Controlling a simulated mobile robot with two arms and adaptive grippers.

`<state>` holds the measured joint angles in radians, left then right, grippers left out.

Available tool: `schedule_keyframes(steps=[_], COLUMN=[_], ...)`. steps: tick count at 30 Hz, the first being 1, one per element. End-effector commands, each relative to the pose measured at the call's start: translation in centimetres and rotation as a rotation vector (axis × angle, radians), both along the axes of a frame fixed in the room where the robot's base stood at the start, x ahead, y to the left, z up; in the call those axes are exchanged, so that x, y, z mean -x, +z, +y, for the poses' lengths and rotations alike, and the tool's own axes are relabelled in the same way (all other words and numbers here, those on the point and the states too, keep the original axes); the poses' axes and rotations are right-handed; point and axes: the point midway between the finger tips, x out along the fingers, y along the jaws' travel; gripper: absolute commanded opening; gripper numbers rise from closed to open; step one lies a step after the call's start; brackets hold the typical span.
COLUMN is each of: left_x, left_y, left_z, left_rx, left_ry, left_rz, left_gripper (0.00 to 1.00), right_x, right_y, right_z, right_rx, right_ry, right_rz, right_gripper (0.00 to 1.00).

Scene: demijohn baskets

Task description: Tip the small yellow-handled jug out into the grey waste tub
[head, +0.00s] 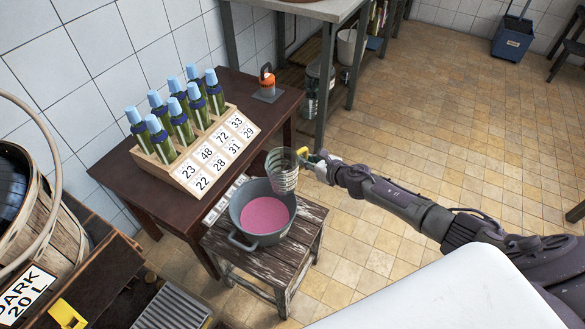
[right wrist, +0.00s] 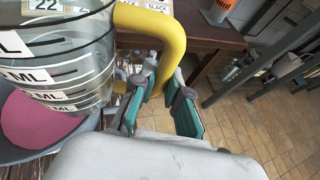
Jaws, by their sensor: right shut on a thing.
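The small clear jug (head: 283,174) with black markings is above the back right rim of the grey tub (head: 236,217). In the head view it looks roughly upright; whether any liquid is in it I cannot tell. My right gripper (head: 318,164) is shut on its yellow handle (right wrist: 170,38), with teal finger pads (right wrist: 158,100) either side of the lower handle. The tub stands on a worn wooden stool (head: 300,240) and holds pink liquid (head: 264,214). In the right wrist view the jug (right wrist: 75,60) covers part of the tub. My left gripper is not in view.
A brown table (head: 120,175) behind the stool bears a numbered rack (head: 215,157) of several blue-capped green bottles and an orange-and-grey device (head: 267,82). The tiled floor (head: 440,130) at the right is mostly free.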

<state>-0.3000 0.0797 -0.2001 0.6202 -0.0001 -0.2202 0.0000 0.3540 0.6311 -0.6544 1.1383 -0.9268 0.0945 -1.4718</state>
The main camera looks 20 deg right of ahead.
Motion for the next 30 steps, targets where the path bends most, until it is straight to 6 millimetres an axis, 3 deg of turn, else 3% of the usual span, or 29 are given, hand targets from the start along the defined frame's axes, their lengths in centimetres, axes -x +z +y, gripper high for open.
schedule_keyframes(steps=[5, 19, 30], left_x=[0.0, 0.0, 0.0], left_y=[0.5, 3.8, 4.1], left_z=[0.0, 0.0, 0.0], left_rx=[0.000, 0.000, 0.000], left_ry=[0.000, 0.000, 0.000], left_rz=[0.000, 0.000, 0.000], left_gripper=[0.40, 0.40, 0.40], right_x=[0.2, 4.0, 4.8], right_y=[0.5, 2.9, 3.2], right_z=[0.1, 0.9, 1.1], right_rx=[0.000, 0.002, 0.002], right_ry=[0.000, 0.001, 0.000], right_rz=[-0.002, -0.002, -0.004], right_gripper=[0.00, 0.00, 0.00])
